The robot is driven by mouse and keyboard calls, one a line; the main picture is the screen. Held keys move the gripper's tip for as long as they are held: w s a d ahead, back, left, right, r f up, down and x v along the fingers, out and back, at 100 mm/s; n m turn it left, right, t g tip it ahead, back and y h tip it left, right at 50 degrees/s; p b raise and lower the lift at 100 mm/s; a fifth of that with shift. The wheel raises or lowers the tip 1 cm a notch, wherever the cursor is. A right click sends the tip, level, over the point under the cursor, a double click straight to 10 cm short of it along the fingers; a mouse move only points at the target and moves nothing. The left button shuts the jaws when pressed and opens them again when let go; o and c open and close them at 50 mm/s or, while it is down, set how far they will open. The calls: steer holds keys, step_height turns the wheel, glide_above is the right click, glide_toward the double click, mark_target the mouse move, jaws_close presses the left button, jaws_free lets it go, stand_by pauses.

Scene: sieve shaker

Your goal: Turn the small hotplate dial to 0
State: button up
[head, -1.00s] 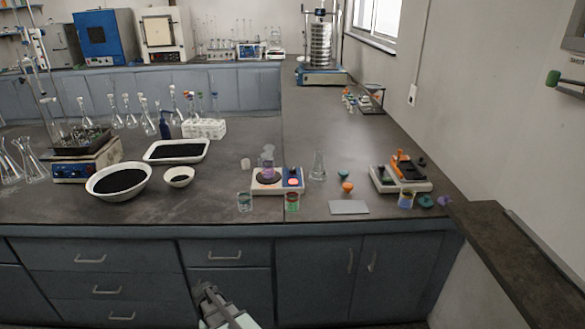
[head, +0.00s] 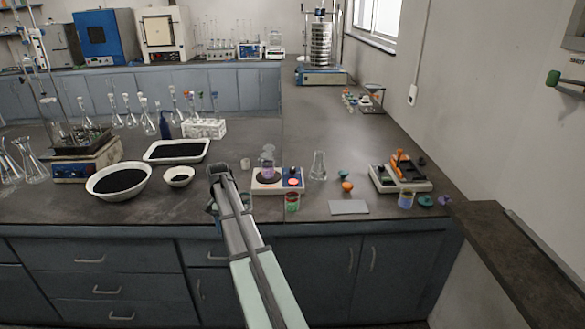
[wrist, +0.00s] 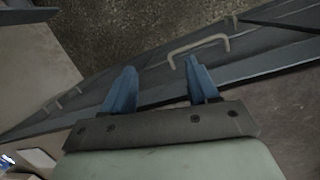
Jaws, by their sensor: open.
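The small hotplate (head: 263,188) sits near the front edge of the bench in the head view. It is white with a glass vessel of purplish liquid (head: 268,170) on its plate. Its blue panel (head: 292,172) is on the right side, with a bright red round spot that may be the dial. The dial's setting is too small to read. My gripper (head: 213,188) is over the bench's front part, left of the hotplate and apart from it. In the wrist view its two blue fingers (wrist: 160,82) are spread and empty, with drawer fronts beyond them.
A beaker with red and green contents (head: 292,203) stands in front of the hotplate. A flask (head: 318,166) stands to its right, and a grey flat plate (head: 349,207) lies farther right. White bowls of black grains (head: 119,194) and a larger blue-panelled device (head: 88,165) are left.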

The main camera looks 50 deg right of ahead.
steer(key=w+d+r+m, duration=0.2)
steer(key=d+r, duration=0.5)
steer(key=r, duration=0.3)
step_height(320, 180, up, 10)
steer(key=m+t+h, duration=0.1)
steer(key=m+t, duration=0.1)
steer(key=t, duration=0.1)
glide_above(293, 169)
step_height(293, 169, down, 14)
steer(key=shift+w+r, duration=0.1)
steer(key=shift+r, duration=0.05)
steer(key=c, duration=1)
steer(key=shift+c, duration=0.2)
